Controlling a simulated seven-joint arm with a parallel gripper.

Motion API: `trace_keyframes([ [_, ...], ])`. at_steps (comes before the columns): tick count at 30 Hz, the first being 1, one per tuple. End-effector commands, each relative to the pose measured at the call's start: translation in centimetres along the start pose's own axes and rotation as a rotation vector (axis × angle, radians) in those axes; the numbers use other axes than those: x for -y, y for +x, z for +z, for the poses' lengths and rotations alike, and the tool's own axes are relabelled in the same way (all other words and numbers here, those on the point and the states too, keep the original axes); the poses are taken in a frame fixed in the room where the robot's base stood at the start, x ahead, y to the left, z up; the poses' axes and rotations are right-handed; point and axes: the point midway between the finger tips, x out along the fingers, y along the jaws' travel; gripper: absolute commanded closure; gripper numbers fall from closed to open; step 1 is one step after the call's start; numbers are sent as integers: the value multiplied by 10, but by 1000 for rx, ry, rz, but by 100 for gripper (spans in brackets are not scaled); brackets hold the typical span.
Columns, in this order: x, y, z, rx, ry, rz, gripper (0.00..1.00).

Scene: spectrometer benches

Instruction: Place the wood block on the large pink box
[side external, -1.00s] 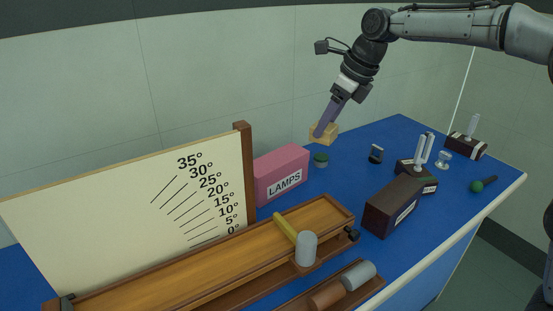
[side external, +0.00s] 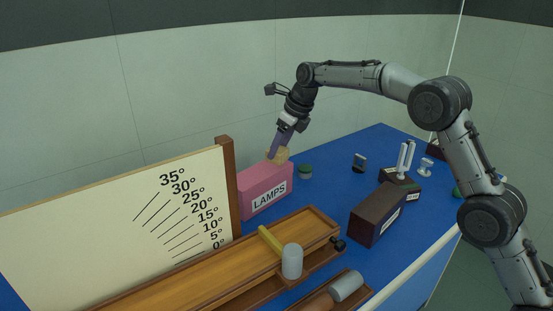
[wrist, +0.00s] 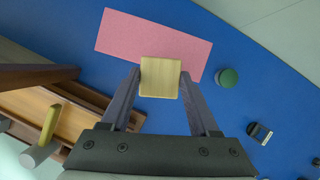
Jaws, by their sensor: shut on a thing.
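The wood block (wrist: 160,78) is a pale, light-grained block held between the two fingertips of my gripper (wrist: 160,84) in the wrist view. In the side external view the block (side external: 281,154) shows at the right end of the pink box's top, with my gripper (side external: 274,153) shut on it from above. The large pink box (side external: 262,189) is labelled LAMPS. From above, the pink box (wrist: 140,38) shows beyond the block, which overlaps its near edge in the picture. I cannot tell whether the block touches the box top.
A green-topped round jar (side external: 305,171) stands right of the pink box. The angle-scale board (side external: 120,225) with its wooden post is to the left. A wooden trough (side external: 200,270) and a dark box (side external: 378,218) are in front. Blue bench is clear behind the jar.

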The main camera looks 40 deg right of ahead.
Motion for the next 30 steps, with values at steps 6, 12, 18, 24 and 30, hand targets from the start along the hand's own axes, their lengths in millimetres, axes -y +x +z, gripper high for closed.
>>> trace_keyframes([
  [6,3,14,4,0,0,0,94],
  [12,4,37,-3,-2,0,1,94],
  [18,4,46,-6,2,0,-1,94],
  [24,4,47,-7,1,0,0,94],
  [30,4,48,-8,1,0,0,17],
])
